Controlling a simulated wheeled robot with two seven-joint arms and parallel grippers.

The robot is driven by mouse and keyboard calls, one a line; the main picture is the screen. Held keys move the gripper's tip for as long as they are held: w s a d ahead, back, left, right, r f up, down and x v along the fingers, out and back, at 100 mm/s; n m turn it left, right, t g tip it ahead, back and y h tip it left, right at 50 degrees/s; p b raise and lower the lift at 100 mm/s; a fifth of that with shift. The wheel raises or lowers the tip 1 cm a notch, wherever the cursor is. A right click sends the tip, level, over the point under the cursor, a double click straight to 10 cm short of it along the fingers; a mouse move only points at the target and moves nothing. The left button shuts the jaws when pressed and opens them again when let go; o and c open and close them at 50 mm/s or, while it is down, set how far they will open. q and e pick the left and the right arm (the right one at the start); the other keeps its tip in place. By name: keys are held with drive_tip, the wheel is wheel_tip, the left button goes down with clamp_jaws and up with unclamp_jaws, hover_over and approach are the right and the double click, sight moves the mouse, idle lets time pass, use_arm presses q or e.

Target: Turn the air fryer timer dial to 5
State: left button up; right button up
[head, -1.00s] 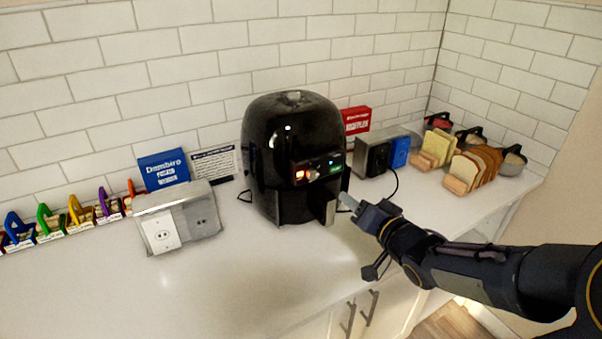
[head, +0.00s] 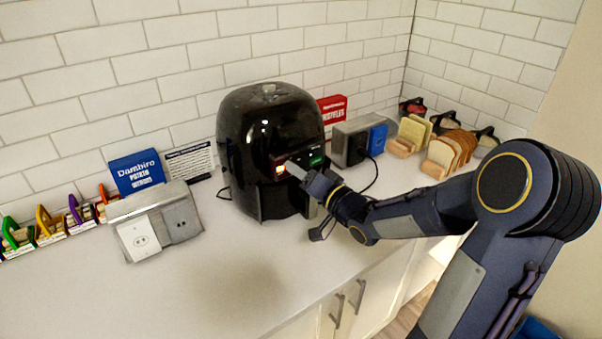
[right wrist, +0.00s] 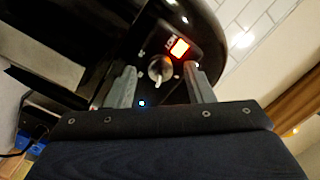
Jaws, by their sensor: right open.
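The black air fryer (head: 262,130) stands on the counter against the tiled wall. Its front panel has a lit red display (head: 280,169) and a green one (head: 315,160). In the right wrist view the silver timer dial (right wrist: 160,69) shows beside the glowing red-orange display (right wrist: 180,48). My right gripper (head: 296,172) is in front of the panel. In the right wrist view its two fingers (right wrist: 160,85) are apart, one on each side of the dial, with nothing between them that I can see them touch. The dial's number marks are too small to read. My left gripper is not in view.
A metal outlet box (head: 155,222) and a blue sign (head: 137,173) stand left of the fryer. A second outlet box (head: 352,142), a red sign (head: 333,108) and bread slices (head: 450,150) are to the right. The front counter (head: 210,290) is clear.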

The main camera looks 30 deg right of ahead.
drive_tip(key=c, duration=1)
drive_tip(key=shift+n, duration=0.3)
drive_tip(key=shift+a+n+g+h+b, duration=0.1)
drive_tip(key=shift+n+g+h+b, duration=0.2)
drive_tip(key=shift+n+b, duration=2.1)
drive_tip(key=shift+n+g+h+b, duration=0.25)
drive_tip(key=shift+n+b, duration=1.4)
drive_tip(key=shift+n, duration=1.35)
drive_tip(key=shift+r, duration=0.1)
